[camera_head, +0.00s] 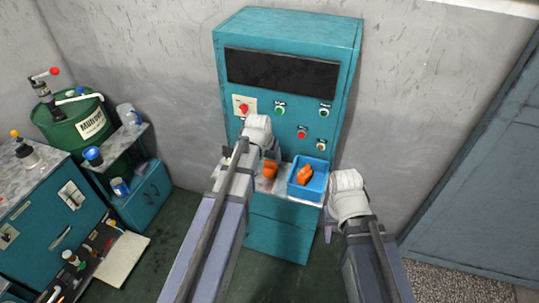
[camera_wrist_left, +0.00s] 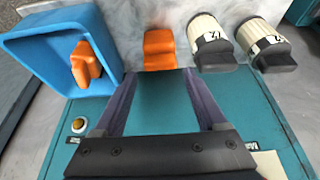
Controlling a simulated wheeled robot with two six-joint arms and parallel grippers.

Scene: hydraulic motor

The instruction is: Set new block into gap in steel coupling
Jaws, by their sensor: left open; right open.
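One orange block (camera_head: 270,169) stands on the pale worktop of the teal machine. It also shows in the left wrist view (camera_wrist_left: 160,48), just beyond my left fingertips. A second orange block (camera_head: 304,175) lies in a blue bin (camera_head: 319,190), also seen in the left wrist view (camera_wrist_left: 84,63). I cannot tell which block is new. My left gripper (camera_wrist_left: 160,74) is open and empty, its fingers apart over the worktop edge. My right gripper (camera_head: 327,234) is right of the bin, mostly hidden behind its wrist. I cannot make out the steel coupling or its gap.
Two cream, dark-capped cylinders (camera_wrist_left: 212,44) (camera_wrist_left: 265,45) stand beside the block, mostly hidden by my left arm in the head view. The teal machine (camera_head: 290,90) with buttons rises behind. A green drum (camera_head: 75,122) and teal cabinets (camera_head: 45,225) stand left.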

